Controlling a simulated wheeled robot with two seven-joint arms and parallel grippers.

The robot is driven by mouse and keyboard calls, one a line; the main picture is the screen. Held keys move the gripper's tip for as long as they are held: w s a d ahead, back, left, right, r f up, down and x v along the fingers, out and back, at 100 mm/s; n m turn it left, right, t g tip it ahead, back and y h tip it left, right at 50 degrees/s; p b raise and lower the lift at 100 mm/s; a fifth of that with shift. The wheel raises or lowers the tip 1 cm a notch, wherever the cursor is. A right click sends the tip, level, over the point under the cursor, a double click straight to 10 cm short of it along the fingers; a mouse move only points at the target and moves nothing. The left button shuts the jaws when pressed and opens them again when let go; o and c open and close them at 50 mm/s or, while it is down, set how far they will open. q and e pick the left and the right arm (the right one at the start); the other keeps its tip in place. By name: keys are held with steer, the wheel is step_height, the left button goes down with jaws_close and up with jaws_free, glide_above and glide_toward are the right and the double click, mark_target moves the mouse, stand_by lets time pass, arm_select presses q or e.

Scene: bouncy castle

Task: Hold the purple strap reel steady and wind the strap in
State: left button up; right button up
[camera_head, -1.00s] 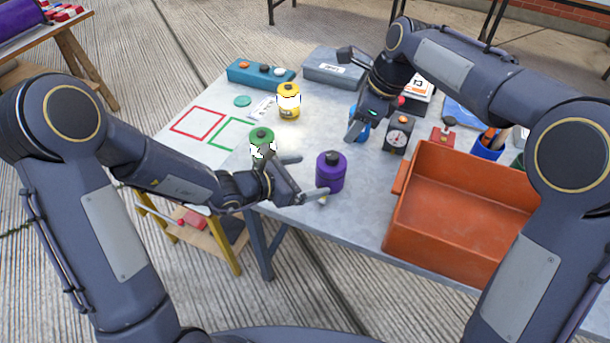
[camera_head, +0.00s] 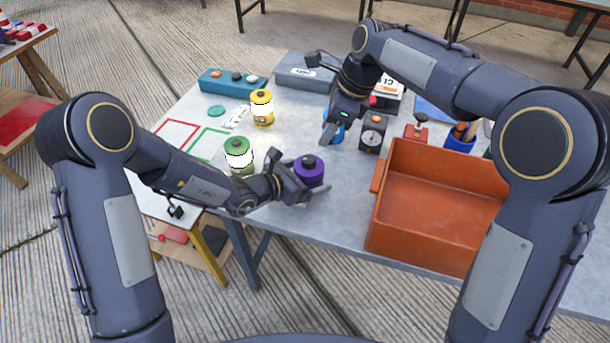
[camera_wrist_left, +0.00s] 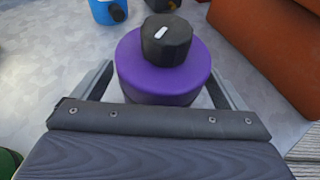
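The purple strap reel (camera_head: 309,173) stands upright on the grey table, with a black knob on top. It also shows in the left wrist view (camera_wrist_left: 135,68), where the knob (camera_wrist_left: 167,40) has a white mark. My left gripper (camera_head: 300,178) is low at the reel, with one finger on either side of it. A gap shows between the left finger and the reel in the wrist view, so the gripper looks open; contact on the right side is unclear. My right gripper (camera_head: 334,122) is over a blue reel (camera_head: 338,136) farther back; its finger opening is unclear. No strap is clearly visible.
An orange crate (camera_head: 437,249) stands right of the purple reel. A green reel (camera_head: 239,158) and a yellow reel (camera_head: 262,108) stand to the left. A black gauge (camera_head: 372,134) is behind the crate's left side. Bare table lies between the purple and yellow reels.

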mark_target(309, 158)
arm_select(q)
steer(key=c, duration=1.2)
steer(key=shift+c, duration=0.7)
arm_select(e)
steer(key=shift+o, duration=1.6)
steer(key=n, duration=0.4)
steer(key=shift+a+r+n, duration=0.1)
steer(key=shift+a+n, duration=0.2)
steer(key=a+r+m+h, duration=0.1)
steer(key=a+m+h, duration=0.1)
steer(key=m, duration=1.5)
steer(key=a+r+m+h, duration=0.1)
steer(key=r+m+h, duration=0.1)
steer(key=m, duration=1.5)
steer(key=shift+n+g, duration=0.3)
steer(key=shift+n, duration=0.2)
steer(key=f, duration=1.2)
steer(key=shift+w+a+f, duration=0.2)
steer(key=shift+w, duration=0.2)
